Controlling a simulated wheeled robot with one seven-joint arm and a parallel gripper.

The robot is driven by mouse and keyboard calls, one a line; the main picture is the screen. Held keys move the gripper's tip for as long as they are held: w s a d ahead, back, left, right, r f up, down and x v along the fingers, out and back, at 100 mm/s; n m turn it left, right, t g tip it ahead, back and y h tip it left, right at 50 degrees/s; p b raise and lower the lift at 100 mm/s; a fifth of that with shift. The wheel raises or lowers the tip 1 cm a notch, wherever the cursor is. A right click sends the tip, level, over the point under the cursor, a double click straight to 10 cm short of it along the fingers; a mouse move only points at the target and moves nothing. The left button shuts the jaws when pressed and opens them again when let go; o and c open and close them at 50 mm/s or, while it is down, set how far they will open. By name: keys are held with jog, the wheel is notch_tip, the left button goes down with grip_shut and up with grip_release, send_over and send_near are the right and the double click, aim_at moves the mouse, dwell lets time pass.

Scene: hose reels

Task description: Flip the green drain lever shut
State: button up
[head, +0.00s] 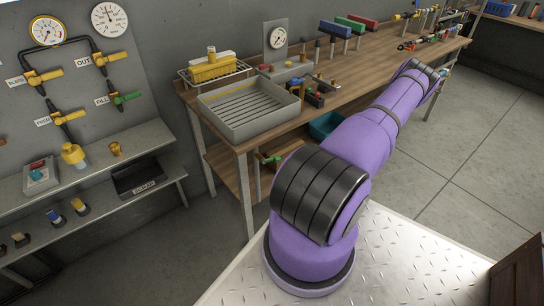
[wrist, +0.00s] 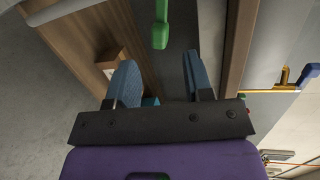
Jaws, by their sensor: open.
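A green lever (wrist: 161,28) hangs into the top of the wrist view, its rounded end lowest. My gripper (wrist: 158,62) is open, with two blue ribbed fingers spread apart and nothing between them. The lever lies beyond the fingertips, roughly in line with the gap, and appears apart from them. In the head view a green handle (head: 270,159) shows low under the workbench's front edge; I cannot tell for certain that it is the same lever. My gripper cannot be made out in the head view, where my purple arm reaches toward the bench's far right end.
The wooden workbench (head: 340,86) carries a grey slotted tray (head: 243,117) and tools. A teal bin (head: 323,126) sits beneath it. A wooden panel (wrist: 88,45) stands left of my fingers. A yellow-and-blue part (wrist: 285,84) is at right. Grey floor (head: 481,138) is open at right.

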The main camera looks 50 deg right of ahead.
aim_at(274, 157)
jog(key=w+m, duration=0.1)
jog(key=w, duration=0.2)
jog(key=w+d+f+m+t+h, duration=0.1)
jog(key=w, duration=0.2)
jog(key=w+m+h, duration=0.1)
jog(key=w, duration=0.2)
jog(key=shift+w+d+f+t, duration=0.1)
jog(key=shift+d+f+t, duration=0.1)
jog(key=shift+d+t, duration=0.15)
grip_shut()
